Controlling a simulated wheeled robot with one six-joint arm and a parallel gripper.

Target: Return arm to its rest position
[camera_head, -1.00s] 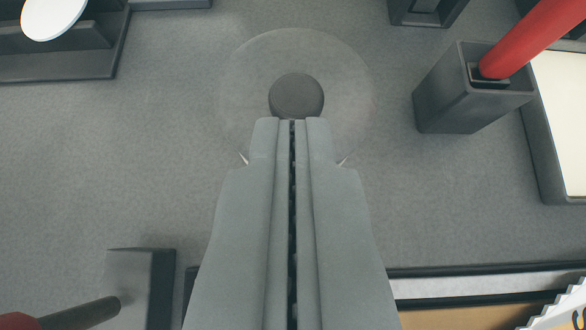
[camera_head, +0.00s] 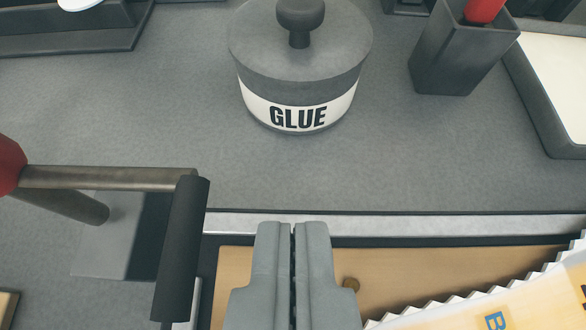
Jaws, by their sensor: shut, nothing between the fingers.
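My gripper (camera_head: 292,228) is at the lower middle of the view, its two grey fingers shut together with nothing between them. It points toward the glue pot (camera_head: 295,85) and is well apart from it. The glue pot has a grey lid with a round knob and a white band reading GLUE. It stands upright on the grey worktop (camera_head: 190,110). The lid sits on the pot.
A dark square holder (camera_head: 455,55) with a red handle (camera_head: 484,10) stands at upper right, beside a pale tray (camera_head: 555,75). A toothed, printed sheet (camera_head: 510,290) is at lower right.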

